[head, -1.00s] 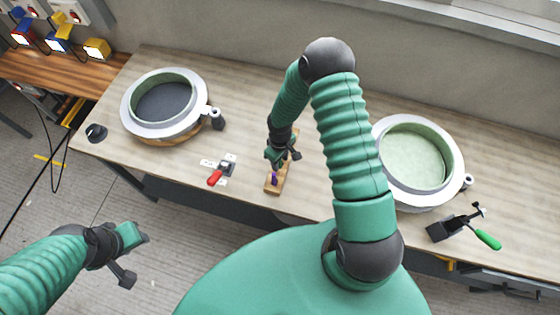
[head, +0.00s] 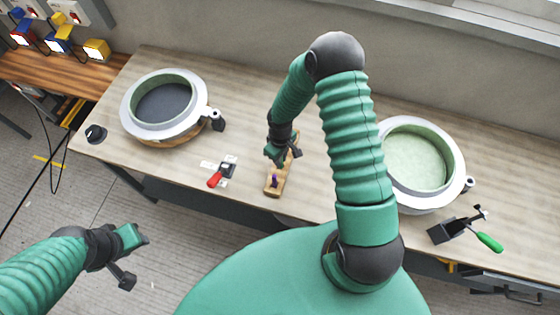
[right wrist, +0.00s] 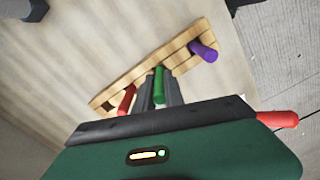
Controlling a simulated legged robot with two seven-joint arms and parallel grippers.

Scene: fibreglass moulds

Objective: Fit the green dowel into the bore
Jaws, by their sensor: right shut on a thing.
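A wooden block (head: 272,190) lies on the bench near its front edge; it also shows in the right wrist view (right wrist: 183,62). A purple dowel (right wrist: 203,50) and a red dowel (right wrist: 126,100) stick out of it. The green dowel (right wrist: 158,85) is between them, between the fingers of my right gripper (right wrist: 158,93), which is shut on it. Whether its lower end is inside the block or above it, I cannot tell. In the head view my right gripper (head: 279,153) is over the block. My left gripper (head: 136,257) is open and empty off the bench front.
A round mould (head: 163,130) with a dark inside stands at the left, another (head: 385,193) with a pale green inside at the right. A red-handled clamp (head: 222,172) is left of the block. A green-handled clamp (head: 458,228) is at the right front.

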